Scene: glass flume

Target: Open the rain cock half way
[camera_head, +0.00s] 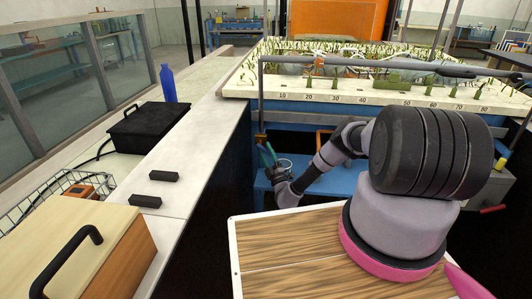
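A grey rain pipe (365,66) runs across above the planted flume bed, with an upright leg (261,95) at its left end. A small yellowish-brown fitting (261,139) shows low by that leg; I cannot tell whether it is the rain cock or how it is turned. My arm reaches left and down from its pink-ringed base. The end of my arm, with my gripper (268,158), is small and dark just below the fitting. I cannot make out its fingers or any contact.
The planted bed (340,96) has a numbered pale front edge. A clear cup (285,165) stands on the blue shelf (335,184). On the left counter are a blue bottle (168,84), a black case (148,128), two black blocks and a wooden box (85,255).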

